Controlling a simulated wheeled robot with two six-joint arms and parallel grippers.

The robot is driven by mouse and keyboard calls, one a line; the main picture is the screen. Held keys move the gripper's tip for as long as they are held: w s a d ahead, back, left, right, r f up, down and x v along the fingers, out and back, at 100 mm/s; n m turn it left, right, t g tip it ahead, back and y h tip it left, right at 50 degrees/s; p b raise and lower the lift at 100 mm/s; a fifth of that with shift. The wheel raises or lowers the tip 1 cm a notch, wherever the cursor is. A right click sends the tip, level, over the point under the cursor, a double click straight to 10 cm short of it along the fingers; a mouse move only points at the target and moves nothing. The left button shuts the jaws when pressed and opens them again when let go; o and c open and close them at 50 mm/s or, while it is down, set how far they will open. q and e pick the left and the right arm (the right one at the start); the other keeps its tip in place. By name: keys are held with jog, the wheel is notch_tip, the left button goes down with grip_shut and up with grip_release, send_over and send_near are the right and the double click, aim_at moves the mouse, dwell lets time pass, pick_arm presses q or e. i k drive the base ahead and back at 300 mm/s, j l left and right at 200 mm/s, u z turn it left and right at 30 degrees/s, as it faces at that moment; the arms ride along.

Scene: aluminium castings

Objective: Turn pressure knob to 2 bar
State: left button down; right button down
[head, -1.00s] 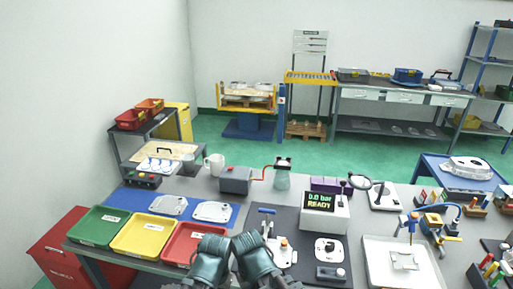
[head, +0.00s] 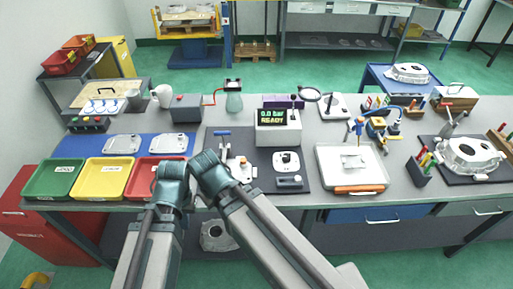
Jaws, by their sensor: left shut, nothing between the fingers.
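A white tester box (head: 278,138) stands at the middle of the bench. Its dark display (head: 273,116) reads "0.0 bar READY" in green and yellow. A small dark block (head: 289,182) with a pale round part on top lies in front of it; I cannot tell whether this is the pressure knob. My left gripper (head: 172,168) is shut and empty over the bench's front, by the red tray and left of the tester. My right gripper (head: 206,160) is beside it, also left of the tester; its fingers are hidden. Neither gripper touches the tester.
Green (head: 54,180), yellow (head: 105,178) and red (head: 143,176) trays line the left front. A fixture with a blue handle (head: 222,134) stands left of the tester. A flat casting (head: 286,162) lies before the tester. A white tray (head: 336,178) is to the right.

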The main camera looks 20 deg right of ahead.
aim_at(286, 158)
jog(key=i+l, duration=0.1)
jog(key=i, duration=0.45)
jog(key=z, duration=1.75)
